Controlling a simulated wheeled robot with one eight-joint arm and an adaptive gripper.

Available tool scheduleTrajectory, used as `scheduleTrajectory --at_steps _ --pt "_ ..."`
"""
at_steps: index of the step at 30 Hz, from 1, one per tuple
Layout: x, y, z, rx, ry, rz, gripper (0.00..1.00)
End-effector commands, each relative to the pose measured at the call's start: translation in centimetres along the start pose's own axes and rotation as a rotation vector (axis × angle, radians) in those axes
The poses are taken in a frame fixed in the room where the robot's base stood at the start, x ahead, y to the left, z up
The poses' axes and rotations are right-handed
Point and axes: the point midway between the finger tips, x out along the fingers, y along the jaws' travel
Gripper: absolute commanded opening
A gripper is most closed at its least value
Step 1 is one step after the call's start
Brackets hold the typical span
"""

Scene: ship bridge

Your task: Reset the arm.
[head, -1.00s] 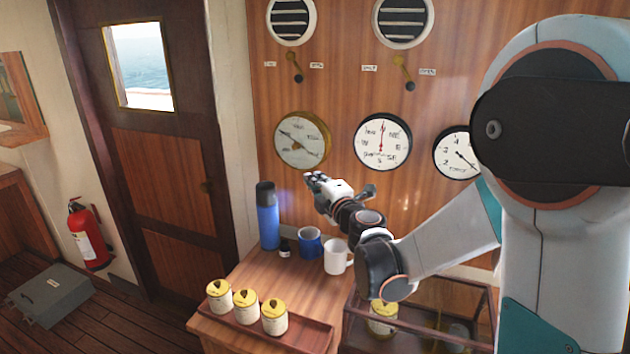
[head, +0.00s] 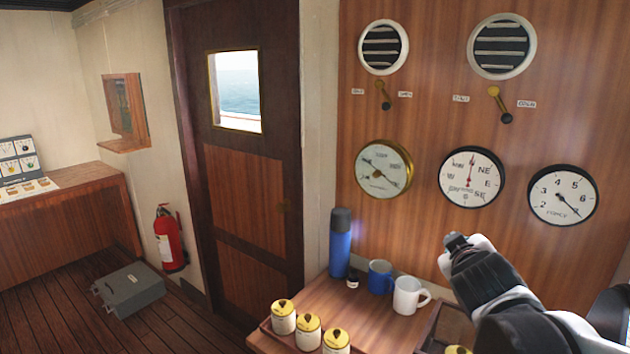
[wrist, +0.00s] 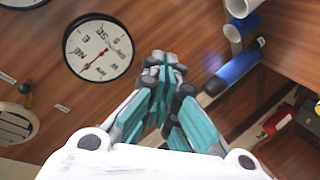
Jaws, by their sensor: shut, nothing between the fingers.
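My gripper (wrist: 165,75) is shut and empty in the wrist view, its teal and grey fingers together. In the head view my gripper (head: 457,240) is partly turned away, above and to the right of the white mug (head: 408,296), in front of the panelled wall. It is apart from the mugs on the counter.
The wooden counter (head: 350,312) holds a blue flask (head: 340,245), a blue mug (head: 380,277) and yellow-lidded tins (head: 308,331). Gauges (head: 471,177) and vents are on the wall. A grey case (head: 130,290) and fire extinguisher (head: 169,240) stand by the door (head: 245,190).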

Motion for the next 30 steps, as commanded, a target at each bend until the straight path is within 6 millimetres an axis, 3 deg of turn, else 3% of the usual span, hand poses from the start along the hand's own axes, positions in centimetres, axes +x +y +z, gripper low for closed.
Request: scheduleTrajectory --at_steps 3,9,15,21,30 --pt "-3.3 -2.5 3.9 0.139 -0.116 -0.084 0.0" --pt "-9.4 -8.1 9.5 0.347 -0.311 -0.262 0.0" --pt "-14.3 -12.8 12.7 0.472 -0.442 -0.412 0.0" --pt "-16.0 -14.3 13.4 0.509 -0.484 -0.466 0.0" --pt "-16.0 -14.3 13.4 0.509 -0.484 -0.466 0.0"
